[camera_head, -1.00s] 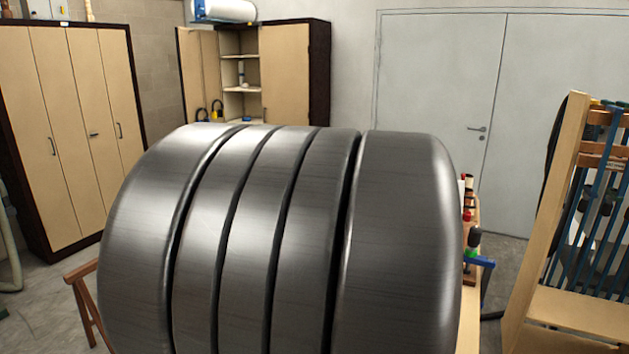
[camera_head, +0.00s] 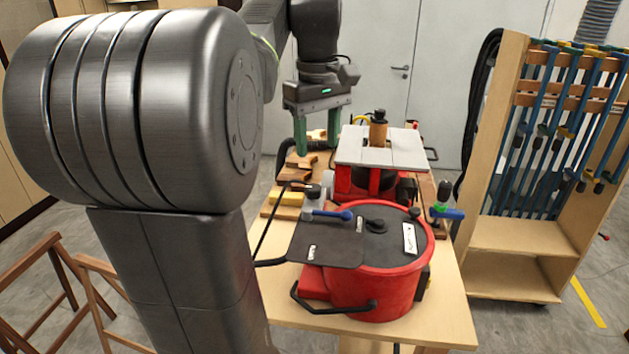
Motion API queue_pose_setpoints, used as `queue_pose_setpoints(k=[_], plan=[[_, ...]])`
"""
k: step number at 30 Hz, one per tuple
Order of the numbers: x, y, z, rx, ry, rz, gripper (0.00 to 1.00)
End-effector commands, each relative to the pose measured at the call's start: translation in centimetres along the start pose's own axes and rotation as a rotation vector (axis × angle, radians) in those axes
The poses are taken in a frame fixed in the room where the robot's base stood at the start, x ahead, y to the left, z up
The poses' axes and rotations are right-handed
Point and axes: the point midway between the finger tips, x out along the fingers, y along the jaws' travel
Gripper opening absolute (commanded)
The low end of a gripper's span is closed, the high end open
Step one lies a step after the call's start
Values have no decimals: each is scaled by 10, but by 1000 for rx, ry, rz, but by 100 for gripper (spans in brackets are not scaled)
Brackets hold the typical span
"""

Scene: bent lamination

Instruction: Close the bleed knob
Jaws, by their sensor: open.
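A red round vessel (camera_head: 365,291) with a black top stands on the front of the wooden bench. A small dark knob (camera_head: 375,225) sits on its top, and another small dark knob (camera_head: 414,211) is at its right rim. I cannot tell for certain which is the bleed knob. A blue lever (camera_head: 335,214) lies over the left part of the top. My gripper (camera_head: 319,143) points down behind the vessel, above the back of the bench. Its two greenish fingers are apart with nothing between them, clear of the knobs.
A red machine with a grey flat top (camera_head: 360,152) carries a brown cylinder (camera_head: 378,131) behind the vessel. A green-and-blue clamp (camera_head: 445,208) stands at the bench's right edge. A clamp rack (camera_head: 515,235) is at right, wooden trestles (camera_head: 40,290) at left.

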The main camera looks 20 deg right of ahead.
Motion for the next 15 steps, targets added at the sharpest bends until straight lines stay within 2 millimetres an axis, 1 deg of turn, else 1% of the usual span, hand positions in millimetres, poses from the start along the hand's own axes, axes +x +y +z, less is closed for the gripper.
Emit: queue_pose_setpoints(k=[1, 3, 9, 12, 15], plan=[[12, 1, 1, 2, -4, -4, 52], [26, 2, 2, 3, -5, -5, 52], [66, 3, 2, 3, -3, -5, 52], [80, 3, 2, 3, -3, -5, 52], [90, 3, 1, 3, -2, -4, 52]])
